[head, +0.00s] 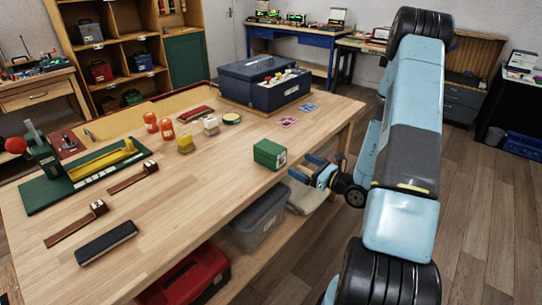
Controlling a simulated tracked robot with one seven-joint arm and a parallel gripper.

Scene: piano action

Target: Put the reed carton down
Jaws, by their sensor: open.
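A small green carton with a white label (269,154), which looks like the reed carton, stands upright on the wooden workbench (215,170) near its right front edge. My gripper (304,170) is open just to the right of the carton, at the bench's edge. Its fingers point toward the carton and appear apart from it, with nothing between them. My arm comes in from the right and hides part of the floor and the furniture behind.
A blue case (262,82) stands at the bench's back. A green-based press (75,170) and a black block (106,243) are further left. The bench front before the carton is clear.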

